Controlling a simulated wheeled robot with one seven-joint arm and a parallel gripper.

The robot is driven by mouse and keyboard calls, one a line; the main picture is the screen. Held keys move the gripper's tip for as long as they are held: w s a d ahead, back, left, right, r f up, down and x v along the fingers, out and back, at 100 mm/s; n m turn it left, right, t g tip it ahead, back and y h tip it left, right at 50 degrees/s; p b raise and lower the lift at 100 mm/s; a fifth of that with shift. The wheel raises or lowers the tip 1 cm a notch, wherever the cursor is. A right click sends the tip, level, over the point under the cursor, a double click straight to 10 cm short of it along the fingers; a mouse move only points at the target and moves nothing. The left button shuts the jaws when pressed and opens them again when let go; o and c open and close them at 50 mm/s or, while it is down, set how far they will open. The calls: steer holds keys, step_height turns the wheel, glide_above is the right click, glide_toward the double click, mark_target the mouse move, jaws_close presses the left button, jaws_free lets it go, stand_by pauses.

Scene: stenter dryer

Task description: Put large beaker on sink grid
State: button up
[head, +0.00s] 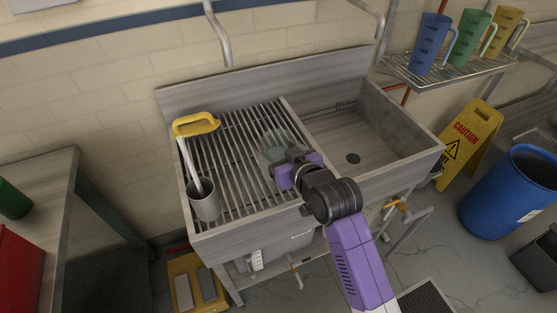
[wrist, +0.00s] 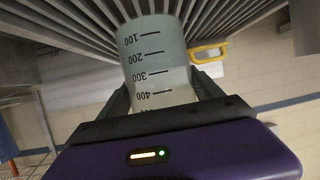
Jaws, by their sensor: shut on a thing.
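The large beaker is a clear, pale cup with dark volume marks, seen upside down in the wrist view (wrist: 157,62) and partly hidden behind my gripper in the head view (head: 273,146). The sink grid (head: 232,140) is a set of grey metal bars over the left half of the sink. My gripper (head: 292,163) is over the right part of the grid and is shut on the beaker. The beaker's base appears at or very near the bars in the wrist view; I cannot tell if it touches.
A metal cup (head: 205,204) holding a yellow-handled brush (head: 196,124) stands at the grid's left. The open basin (head: 350,135) lies to the right. A wire shelf (head: 440,72) with blue, green and yellow jugs hangs at upper right. The grid's middle is clear.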

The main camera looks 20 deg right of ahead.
steer(key=shift+f, duration=1.7)
steer(key=shift+f, duration=0.2)
steer(key=o, duration=2)
steer(key=shift+r, duration=0.25)
steer(key=v, duration=1.2)
steer(key=shift+b, duration=0.45)
